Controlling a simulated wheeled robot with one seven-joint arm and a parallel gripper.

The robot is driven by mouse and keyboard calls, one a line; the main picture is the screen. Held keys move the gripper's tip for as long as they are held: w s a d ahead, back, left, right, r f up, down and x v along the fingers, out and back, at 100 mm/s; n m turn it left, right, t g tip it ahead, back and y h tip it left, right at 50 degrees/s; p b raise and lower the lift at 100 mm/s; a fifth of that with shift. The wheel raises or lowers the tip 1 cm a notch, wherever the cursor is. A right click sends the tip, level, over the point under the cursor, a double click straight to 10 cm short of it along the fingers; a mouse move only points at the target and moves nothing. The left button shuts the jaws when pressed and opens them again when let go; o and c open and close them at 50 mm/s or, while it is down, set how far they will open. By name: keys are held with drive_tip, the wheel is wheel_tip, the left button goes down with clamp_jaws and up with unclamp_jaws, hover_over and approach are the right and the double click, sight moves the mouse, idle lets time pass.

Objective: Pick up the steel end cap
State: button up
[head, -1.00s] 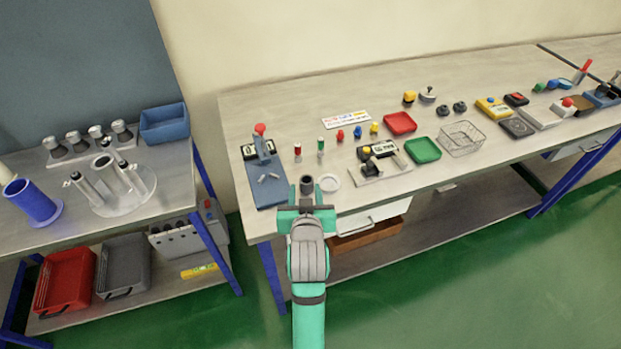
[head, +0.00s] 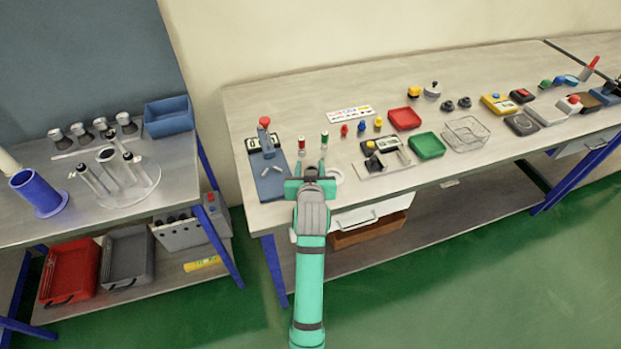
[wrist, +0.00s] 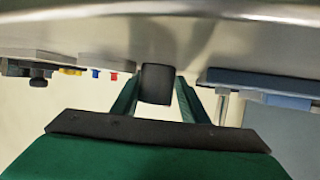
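A dark grey cylinder, which looks like the steel end cap (wrist: 157,83), stands near the front edge of the right bench. In the wrist view it is between the two green fingers of my gripper (wrist: 158,97). The fingers are apart, one on each side, with their tips close to its sides; firm contact does not show. In the head view my gripper (head: 311,181) is at the bench's front edge and mostly hides the cap (head: 311,171).
A blue plate with a red-handled press (head: 266,143) is left of my gripper. A white round dish (head: 335,176) is close on the right, partly hidden. Red and green posts stand behind. A green tray (head: 427,146) and wire basket (head: 466,134) are farther right.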

drive_tip(key=shift+a, duration=0.3)
drive_tip(key=c, duration=0.9)
drive_tip(key=shift+s+d+r, duration=0.1)
drive_tip(key=shift+d, duration=0.4)
clamp_jaws()
